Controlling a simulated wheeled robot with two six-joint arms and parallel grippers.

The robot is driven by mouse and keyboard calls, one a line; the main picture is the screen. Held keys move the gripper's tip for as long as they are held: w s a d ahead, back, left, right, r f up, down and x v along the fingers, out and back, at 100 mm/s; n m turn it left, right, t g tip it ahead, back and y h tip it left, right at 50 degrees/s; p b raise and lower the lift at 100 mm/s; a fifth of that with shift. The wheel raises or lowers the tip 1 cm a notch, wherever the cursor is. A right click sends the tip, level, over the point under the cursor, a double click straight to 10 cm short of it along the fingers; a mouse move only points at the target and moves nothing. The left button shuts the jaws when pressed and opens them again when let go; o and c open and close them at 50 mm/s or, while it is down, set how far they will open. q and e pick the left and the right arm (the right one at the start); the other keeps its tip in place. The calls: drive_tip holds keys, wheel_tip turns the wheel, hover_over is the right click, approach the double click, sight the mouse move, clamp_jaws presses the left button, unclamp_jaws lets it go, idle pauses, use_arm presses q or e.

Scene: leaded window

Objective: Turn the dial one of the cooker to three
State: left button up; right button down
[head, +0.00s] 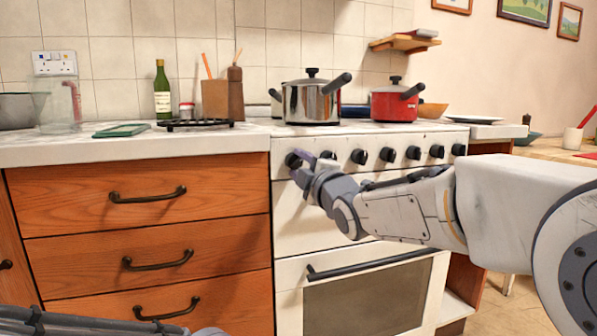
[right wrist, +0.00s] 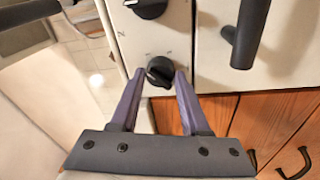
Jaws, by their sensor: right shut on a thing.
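The cooker (head: 345,222) is white with a row of several black dials along its front panel. My right gripper (head: 303,160) is at the leftmost dial (head: 292,161), beside the wooden drawers. In the right wrist view, the two purple fingers of my right gripper (right wrist: 159,78) stand on either side of this black dial (right wrist: 160,71), shut on it. The small marks around the dial are too faint to read. The neighbouring dial (right wrist: 147,6) is free. My left gripper is not in view; only part of my left arm shows at the bottom left.
A steel pot (head: 311,103) and a red pot (head: 395,104) stand on the cooker, handles pointing right. The oven handle (head: 365,264) juts out below the panel; a dark handle (right wrist: 250,32) is also close in the right wrist view. Wooden drawers (head: 150,235) adjoin on the left.

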drive_tip(key=m, duration=0.3)
drive_tip(key=m+b, duration=0.1)
drive_tip(key=m, duration=0.2)
drive_tip(key=shift+f+h, duration=0.2)
drive_tip(key=shift+h, duration=0.1)
drive_tip(key=m, duration=0.3)
drive_tip(key=shift+a+t+h, duration=0.1)
drive_tip(key=shift+t+h, duration=0.2)
drive_tip(key=m, duration=0.4)
drive_tip(key=shift+h, duration=0.4)
drive_tip(key=m, duration=0.4)
drive_tip(key=shift+a+h, duration=0.1)
drive_tip(key=shift+h, duration=0.2)
drive_tip(key=m, duration=0.4)
drive_tip(key=shift+r+p, duration=0.1)
drive_tip(key=shift+p, duration=0.25)
drive_tip(key=m, duration=0.4)
drive_tip(key=shift+s+h, duration=0.1)
drive_tip(key=shift+h, duration=0.3)
drive_tip(key=shift+m, duration=1.9)
drive_tip(key=shift+r+g, duration=0.1)
drive_tip(key=shift+g, duration=0.3)
